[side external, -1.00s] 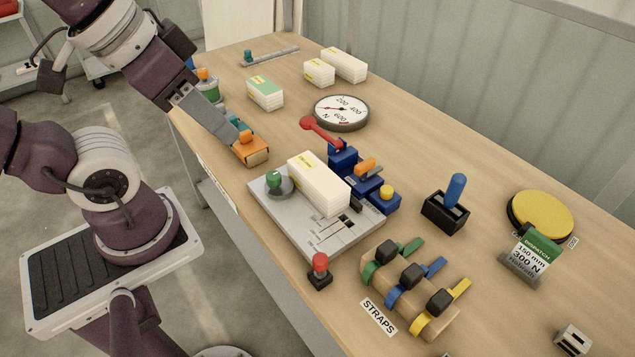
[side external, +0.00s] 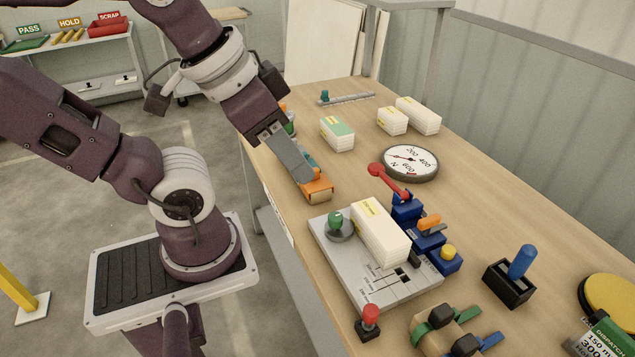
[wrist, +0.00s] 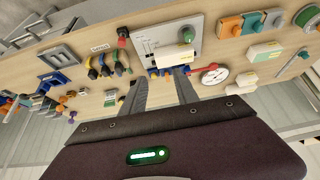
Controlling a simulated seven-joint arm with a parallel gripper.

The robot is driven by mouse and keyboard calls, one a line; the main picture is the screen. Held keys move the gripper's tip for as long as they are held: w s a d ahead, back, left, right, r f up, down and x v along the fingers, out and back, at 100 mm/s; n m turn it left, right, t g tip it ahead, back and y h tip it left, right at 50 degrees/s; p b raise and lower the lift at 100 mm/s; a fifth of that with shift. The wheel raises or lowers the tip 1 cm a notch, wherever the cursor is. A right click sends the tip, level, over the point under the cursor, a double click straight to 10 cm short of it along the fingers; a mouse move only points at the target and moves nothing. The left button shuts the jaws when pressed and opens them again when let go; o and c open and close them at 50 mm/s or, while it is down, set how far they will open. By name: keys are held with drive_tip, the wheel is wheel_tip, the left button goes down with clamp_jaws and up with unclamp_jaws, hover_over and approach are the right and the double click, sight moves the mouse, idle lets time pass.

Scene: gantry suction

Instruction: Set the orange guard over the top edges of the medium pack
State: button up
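The pack (side external: 381,236), white with a yellow label, lies on the fixture and also shows in the wrist view (wrist: 172,56). I take it as the medium pack, but its label is too small to read surely. My gripper (side external: 308,182) overlaps the guards in the side view. In the wrist view its two fingers (wrist: 160,80) are apart with nothing between them, and the guard is off to their right.
The grey fixture (side external: 338,267) carries a green knob (side external: 335,219). Blue clamps with a red lever (side external: 386,179) stand along its far side. A red button (side external: 369,318) is at its front corner. A dial (side external: 410,162) and spare packs (side external: 338,134) sit farther back.

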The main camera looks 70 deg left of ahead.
drive_tip(key=o, duration=1.2)
drive_tip(key=n+g, duration=0.6)
drive_tip(key=n, duration=1.2)
hover_over(316, 182)
wheel_tip(316, 182, down, 20)
drive_tip(key=shift+d+f, duration=0.1)
drive_tip(key=shift+d, duration=0.05)
wheel_tip(316, 182, down, 8)
drive_tip(key=shift+r, duration=0.1)
drive_tip(key=shift+c, duration=0.2)
